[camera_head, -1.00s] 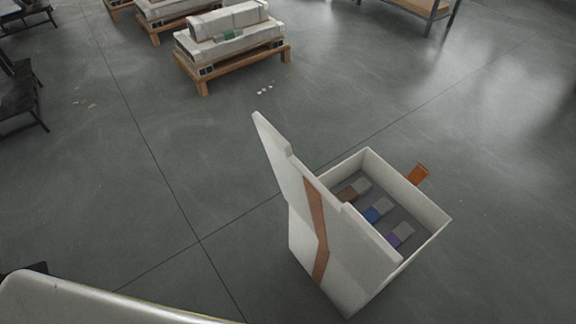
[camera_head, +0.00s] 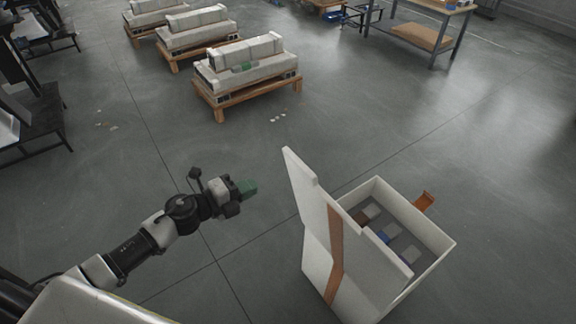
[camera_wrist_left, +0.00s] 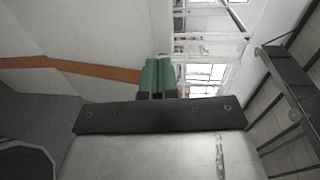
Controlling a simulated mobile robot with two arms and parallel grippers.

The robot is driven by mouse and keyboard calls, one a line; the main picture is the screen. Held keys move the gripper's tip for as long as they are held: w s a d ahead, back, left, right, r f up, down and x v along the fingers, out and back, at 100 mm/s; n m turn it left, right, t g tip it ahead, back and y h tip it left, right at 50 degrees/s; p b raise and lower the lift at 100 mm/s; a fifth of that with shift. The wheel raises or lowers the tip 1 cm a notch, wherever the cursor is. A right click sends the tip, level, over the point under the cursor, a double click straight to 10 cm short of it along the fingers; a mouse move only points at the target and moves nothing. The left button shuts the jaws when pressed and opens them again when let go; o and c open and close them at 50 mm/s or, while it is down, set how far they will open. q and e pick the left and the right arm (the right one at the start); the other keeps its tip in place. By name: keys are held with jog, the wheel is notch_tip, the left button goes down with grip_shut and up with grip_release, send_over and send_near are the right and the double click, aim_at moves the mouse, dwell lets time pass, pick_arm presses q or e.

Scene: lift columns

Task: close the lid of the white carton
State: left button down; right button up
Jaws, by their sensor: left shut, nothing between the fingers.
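The white carton (camera_head: 432,221) stands on the floor at the lower right of the head view. Its lid (camera_head: 310,199) is open and stands up on the carton's left side, with a brown stripe (camera_head: 335,240) down it. Several small coloured items lie inside. My left gripper (camera_head: 250,187) is to the left of the lid, with a visible gap in the head view. Its green fingers are shut and empty. In the left wrist view, the green fingers (camera_wrist_left: 157,78) show in front of a white surface with a brown stripe (camera_wrist_left: 85,69). My right gripper is not in view.
Wooden pallets (camera_head: 250,98) with long wrapped loads stand at the back left. A workbench (camera_head: 430,35) is at the back right, and dark furniture (camera_head: 35,120) is at the left edge. The grey floor around the carton is clear.

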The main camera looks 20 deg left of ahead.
aim_at(296, 164)
pick_arm(q)
jog(key=x, duration=0.3)
jog(key=p+x, duration=0.1)
jog(key=x, duration=0.2)
jog(key=r+p+x, duration=0.1)
jog(key=x, duration=0.3)
jog(key=shift+w, duration=0.15)
jog(key=shift+w+d, duration=0.5)
jog(key=shift+w, duration=0.05)
jog(key=shift+r, duration=0.1)
